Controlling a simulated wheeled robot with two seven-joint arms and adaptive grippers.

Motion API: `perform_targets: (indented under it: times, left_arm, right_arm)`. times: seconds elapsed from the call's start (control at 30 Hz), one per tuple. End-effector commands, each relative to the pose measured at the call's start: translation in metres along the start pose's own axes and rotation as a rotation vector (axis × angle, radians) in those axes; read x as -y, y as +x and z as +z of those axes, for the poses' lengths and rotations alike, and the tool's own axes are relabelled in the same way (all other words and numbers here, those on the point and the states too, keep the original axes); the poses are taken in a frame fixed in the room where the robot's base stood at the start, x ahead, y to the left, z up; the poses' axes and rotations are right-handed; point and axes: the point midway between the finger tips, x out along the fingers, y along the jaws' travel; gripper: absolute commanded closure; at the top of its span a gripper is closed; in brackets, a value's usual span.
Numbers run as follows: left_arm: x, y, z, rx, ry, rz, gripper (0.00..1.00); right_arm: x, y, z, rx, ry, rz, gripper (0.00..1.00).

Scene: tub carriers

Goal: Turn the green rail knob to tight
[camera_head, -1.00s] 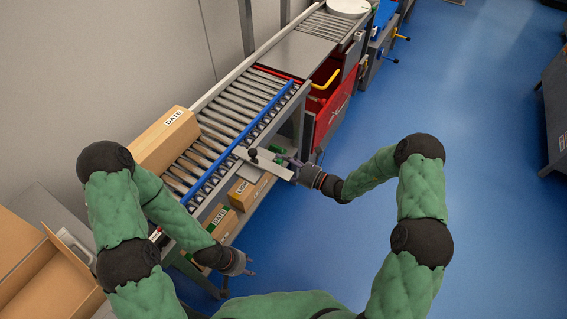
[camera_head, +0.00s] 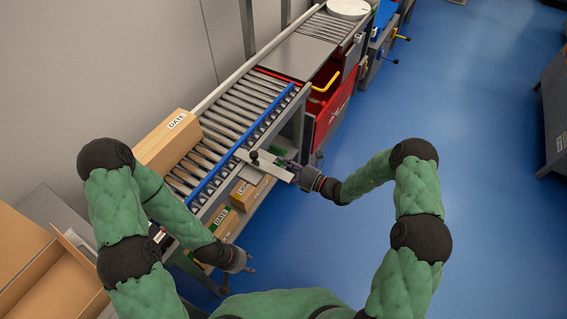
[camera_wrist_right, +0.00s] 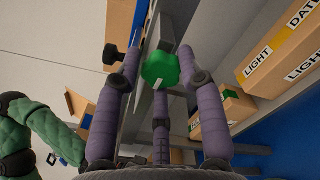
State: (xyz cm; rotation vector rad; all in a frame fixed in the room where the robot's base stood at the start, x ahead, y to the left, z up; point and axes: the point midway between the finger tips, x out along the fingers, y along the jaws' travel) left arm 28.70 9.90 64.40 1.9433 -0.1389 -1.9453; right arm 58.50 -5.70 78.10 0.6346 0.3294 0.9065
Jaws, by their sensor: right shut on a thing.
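The green rail knob (camera_wrist_right: 160,68) shows in the right wrist view, with a white mark on its lower face. My right gripper (camera_wrist_right: 162,75) has its purple fingers around the knob and is shut on it. In the head view my right gripper (camera_head: 294,168) is at the outer side of the conveyor, by a grey bracket (camera_head: 265,166); its fingers partly hide the knob's place there. A black knob (camera_wrist_right: 111,54) sits left of the green one in the wrist view. My left gripper (camera_head: 246,262) is low beside the lower shelf, empty, fingers apart.
The roller conveyor (camera_head: 228,115) with a blue rail (camera_head: 240,140) runs toward the back. A carton (camera_head: 168,142) marked DATE lies on it. Smaller boxes (camera_head: 223,221) lie on the shelf below. A red bin (camera_head: 327,115) stands beyond. The blue floor at right is clear.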

Motion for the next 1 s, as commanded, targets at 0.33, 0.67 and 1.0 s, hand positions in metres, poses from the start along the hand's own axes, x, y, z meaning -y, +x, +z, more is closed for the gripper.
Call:
perform_targets:
  times: [0.33,0.67,1.0]
  left_arm:
    - [-0.006,-0.017,0.001,0.0,0.0,0.0,0.6]
    - [-0.007,-0.021,0.001,0.0,0.0,0.0,0.6]
    - [-0.007,-0.021,0.001,0.0,0.0,0.0,0.6]
  right_arm:
    - [0.004,0.0,0.015,0.021,0.205,-0.001,0.94]
    - [0.005,0.0,0.014,0.021,0.294,0.0,0.94]
    - [0.005,0.0,0.014,0.022,0.299,0.0,0.94]
